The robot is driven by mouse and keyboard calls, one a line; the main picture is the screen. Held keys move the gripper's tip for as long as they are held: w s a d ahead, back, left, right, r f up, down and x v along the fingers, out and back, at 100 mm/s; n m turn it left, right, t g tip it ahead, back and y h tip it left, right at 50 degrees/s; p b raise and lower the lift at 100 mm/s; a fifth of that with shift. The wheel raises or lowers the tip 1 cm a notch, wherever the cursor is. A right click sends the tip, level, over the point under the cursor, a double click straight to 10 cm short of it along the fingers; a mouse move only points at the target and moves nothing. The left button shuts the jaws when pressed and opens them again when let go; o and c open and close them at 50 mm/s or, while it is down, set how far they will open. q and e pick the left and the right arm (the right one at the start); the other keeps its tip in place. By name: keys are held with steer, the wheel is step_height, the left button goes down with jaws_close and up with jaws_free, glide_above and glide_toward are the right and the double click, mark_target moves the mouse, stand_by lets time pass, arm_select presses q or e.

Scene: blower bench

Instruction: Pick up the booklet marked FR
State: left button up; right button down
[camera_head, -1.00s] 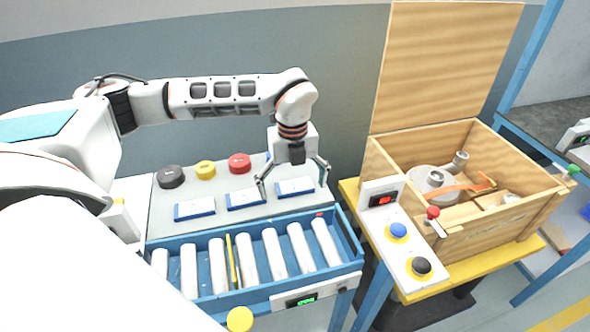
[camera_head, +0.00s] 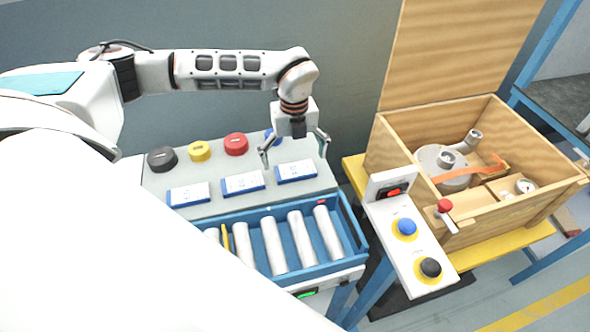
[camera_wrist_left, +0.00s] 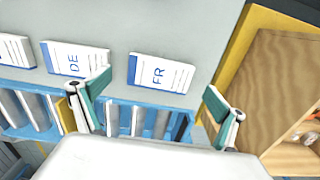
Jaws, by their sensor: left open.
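The booklet marked FR (camera_wrist_left: 160,73) lies flat on the grey panel in the left wrist view, white with a blue edge. In the head view it is the rightmost of three booklets (camera_head: 296,171), its letters too small to read. My left gripper (camera_head: 296,157) is open and empty above it, with one finger toward each side. In the left wrist view the fingers (camera_wrist_left: 157,93) stand wide apart, and the booklet shows between and beyond them. My right gripper is not in view.
The DE booklet (camera_wrist_left: 75,60) lies close to the left of FR. Black (camera_head: 162,158), yellow (camera_head: 200,151) and red (camera_head: 236,144) round pieces stand behind. A blue tray (camera_head: 348,226) of white cylinders is in front. A wooden crate (camera_head: 470,215) and button box (camera_head: 393,215) are at right.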

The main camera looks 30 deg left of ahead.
mark_target(295, 172)
arm_select(q)
steer(key=shift+f, duration=1.35)
steer(key=c, duration=1.2)
steer(key=shift+w, duration=0.1)
